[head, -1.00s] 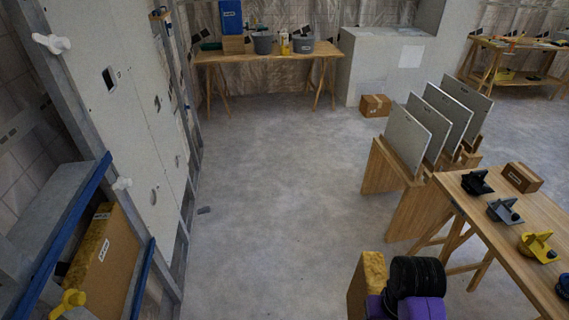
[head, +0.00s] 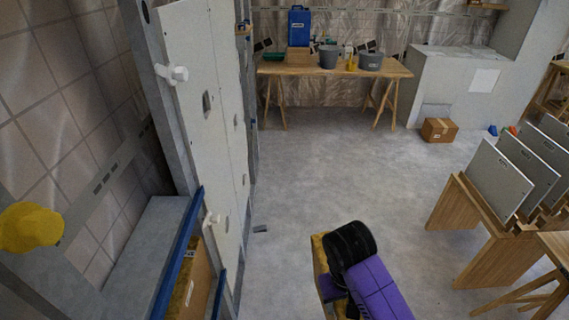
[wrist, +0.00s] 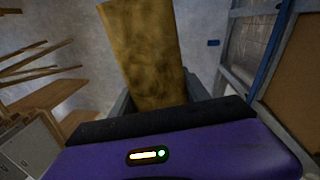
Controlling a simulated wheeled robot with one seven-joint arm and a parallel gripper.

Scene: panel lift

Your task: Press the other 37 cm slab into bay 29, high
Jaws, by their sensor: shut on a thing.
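A yellow-brown fibrous slab (head: 319,264) stands on edge in my gripper (head: 330,284), low in the middle of the head view. In the wrist view my gripper (wrist: 153,100) is shut on the slab (wrist: 143,50), which sticks out ahead of it. The fingertips are mostly hidden. The stud wall with blue-edged rails (head: 180,262) is at the left, apart from the slab. A brown-faced slab (head: 197,284) sits in its lower opening. Above the grey ledge (head: 150,235) is an open gap with tiles behind. I cannot read a bay number.
White panels (head: 205,100) with pale knobs cover the wall's far part. A yellow knob (head: 30,227) is close at the left. Grey boards (head: 500,178) stand in a wooden rack at right. A trestle table (head: 335,70) is at the back.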

